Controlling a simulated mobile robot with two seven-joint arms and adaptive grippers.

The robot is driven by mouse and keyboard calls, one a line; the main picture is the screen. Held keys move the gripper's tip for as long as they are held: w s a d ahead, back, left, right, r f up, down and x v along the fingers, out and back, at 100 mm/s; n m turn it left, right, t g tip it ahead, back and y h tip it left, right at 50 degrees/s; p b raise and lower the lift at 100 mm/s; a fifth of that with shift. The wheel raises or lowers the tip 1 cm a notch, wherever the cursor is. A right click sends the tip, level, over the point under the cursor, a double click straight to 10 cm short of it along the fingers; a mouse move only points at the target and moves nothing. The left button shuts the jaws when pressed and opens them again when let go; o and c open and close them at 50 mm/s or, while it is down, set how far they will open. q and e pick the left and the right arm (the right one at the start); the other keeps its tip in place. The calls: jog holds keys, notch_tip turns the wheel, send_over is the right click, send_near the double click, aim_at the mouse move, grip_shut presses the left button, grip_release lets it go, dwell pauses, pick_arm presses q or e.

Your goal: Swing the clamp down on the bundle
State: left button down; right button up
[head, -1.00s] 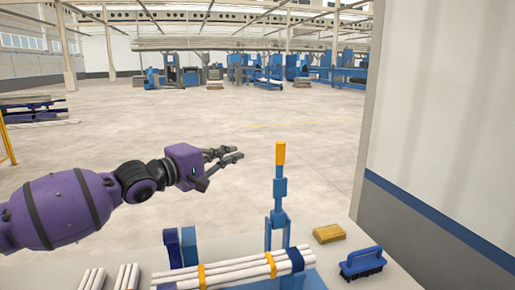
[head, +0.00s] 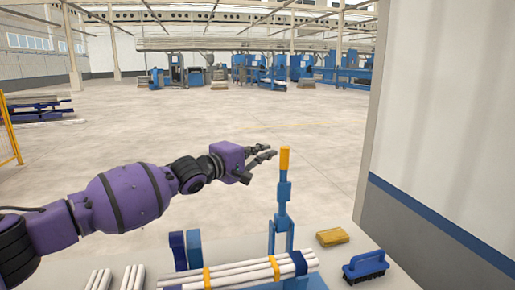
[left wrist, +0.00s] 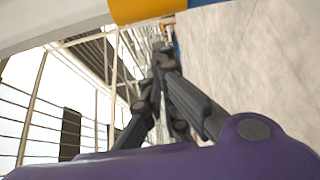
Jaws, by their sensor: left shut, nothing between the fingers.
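The clamp (head: 283,200) is blue with a yellow handle grip and stands upright over the right part of the bundle. The bundle (head: 240,273) of white pipes lies on the table in a blue cradle, with yellow bands around it. My left gripper (head: 271,152) is shut and empty, just left of the yellow grip in the head view. I cannot tell whether it touches the grip. In the left wrist view the yellow grip (left wrist: 145,9) shows at the top edge, and the dark fingers (left wrist: 160,60) are close together. My right gripper is not in view.
A yellow block (head: 333,237) and a blue brush (head: 365,265) lie on the table right of the clamp. Short white pipes (head: 115,278) lie at the left. A wall (head: 440,150) stands close on the right.

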pick_arm(q)
jog(key=shift+s+d+p, duration=0.25)
jog(key=shift+s+d, duration=0.05)
jog(key=shift+s, duration=0.2)
jog(key=shift+s+d+p, duration=0.25)
jog(key=shift+s, duration=0.2)
jog(key=shift+s+f, duration=0.1)
